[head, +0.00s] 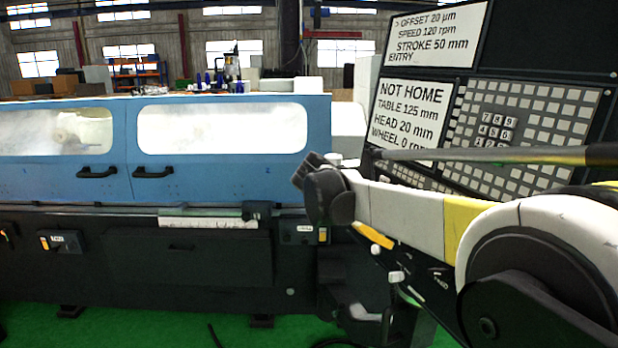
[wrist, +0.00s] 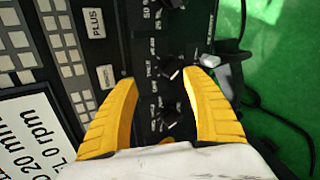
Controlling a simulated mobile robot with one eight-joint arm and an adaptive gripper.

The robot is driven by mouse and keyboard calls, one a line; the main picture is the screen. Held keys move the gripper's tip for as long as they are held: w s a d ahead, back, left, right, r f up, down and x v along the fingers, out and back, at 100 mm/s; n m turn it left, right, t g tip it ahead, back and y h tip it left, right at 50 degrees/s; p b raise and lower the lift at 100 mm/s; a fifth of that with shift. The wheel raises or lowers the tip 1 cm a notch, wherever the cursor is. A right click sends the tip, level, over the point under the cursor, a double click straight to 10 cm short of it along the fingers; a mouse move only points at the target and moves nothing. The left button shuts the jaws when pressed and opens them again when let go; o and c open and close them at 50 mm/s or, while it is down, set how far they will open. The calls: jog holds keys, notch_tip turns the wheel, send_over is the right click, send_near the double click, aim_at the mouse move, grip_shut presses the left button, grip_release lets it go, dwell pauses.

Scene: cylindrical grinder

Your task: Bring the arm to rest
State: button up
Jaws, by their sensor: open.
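My gripper (wrist: 162,77) is open and empty in the wrist view, with its two yellow fingers spread on either side of a strip of black knobs (wrist: 169,117) on the control panel. The picture does not clearly show whether the fingers touch the panel. In the head view one yellow finger (head: 373,236) shows below my wrist, in front of the dark lower part of the panel. My white and yellow arm reaches in from the right, across the panel's front. The other finger is not clear there.
The control panel (head: 545,115) carries keys and a screen (head: 410,115) reading "NOT HOME". A blue grinder (head: 220,165) with two windowed, closed doors stands on the left. Green floor is open in front.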

jog(key=s+d+f+m+y, duration=0.25)
jog(key=s+y, duration=0.25)
jog(key=s, duration=1)
jog(key=s+a+f+m+t+y, duration=0.1)
jog(key=s+f+m+y, duration=0.1)
jog(key=s+f, duration=0.2)
jog(key=s+a+f+m+t+y, duration=0.1)
jog(key=s+f, duration=0.3)
jog(key=s, duration=0.7)
jog(key=shift+s+a+f+m+t+y, duration=0.15)
jog(key=shift+a+f+m+t+y, duration=0.2)
jog(key=shift+a+t+y, duration=0.5)
jog(key=shift+d, duration=0.1)
